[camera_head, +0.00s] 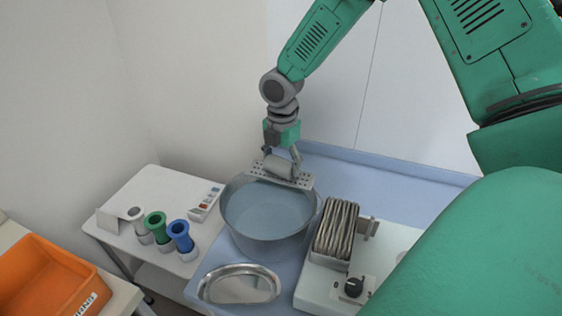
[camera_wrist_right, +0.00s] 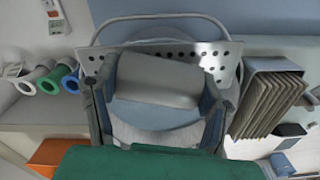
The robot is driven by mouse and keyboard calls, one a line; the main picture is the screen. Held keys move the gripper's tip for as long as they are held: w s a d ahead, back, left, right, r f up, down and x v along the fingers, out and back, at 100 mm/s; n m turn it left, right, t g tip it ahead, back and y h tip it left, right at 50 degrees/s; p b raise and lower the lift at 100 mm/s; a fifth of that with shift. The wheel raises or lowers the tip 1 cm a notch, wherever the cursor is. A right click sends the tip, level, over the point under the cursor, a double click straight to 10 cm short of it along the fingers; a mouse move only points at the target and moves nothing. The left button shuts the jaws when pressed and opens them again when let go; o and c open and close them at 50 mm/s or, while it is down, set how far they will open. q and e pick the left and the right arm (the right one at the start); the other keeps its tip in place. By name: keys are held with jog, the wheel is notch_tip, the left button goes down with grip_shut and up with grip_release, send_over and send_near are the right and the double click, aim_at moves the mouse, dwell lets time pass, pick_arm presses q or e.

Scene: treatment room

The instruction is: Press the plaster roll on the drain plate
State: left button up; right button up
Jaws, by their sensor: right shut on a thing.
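The plaster roll (camera_head: 279,168) is a grey-white cylinder lying on its side between the fingers of my right gripper (camera_head: 281,163). In the right wrist view the plaster roll (camera_wrist_right: 158,82) fills the space between both fingers, which are shut on it. The drain plate (camera_head: 305,182) is a perforated metal strip across the back rim of the round water basin (camera_head: 247,241). In the right wrist view the drain plate (camera_wrist_right: 222,62) shows behind the roll. The roll is at the plate and appears to touch it; the exact contact is hidden. My left gripper is not in view.
A device with folded grey strips (camera_head: 337,231) stands right of the basin. A metal kidney dish (camera_head: 240,285) lies in front. Green (camera_head: 155,222) and blue (camera_head: 180,232) tubes stand on the left cart, near an orange bin (camera_head: 45,283). The blue tabletop behind is clear.

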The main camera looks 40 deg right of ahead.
jog(key=shift+s+f, duration=0.1)
jog(key=shift+f, duration=0.05)
notch_tip(320, 180, up, 2)
jog(key=shift+r+p, duration=0.25)
jog(key=shift+p, duration=1)
jog(key=shift+r, duration=2.35)
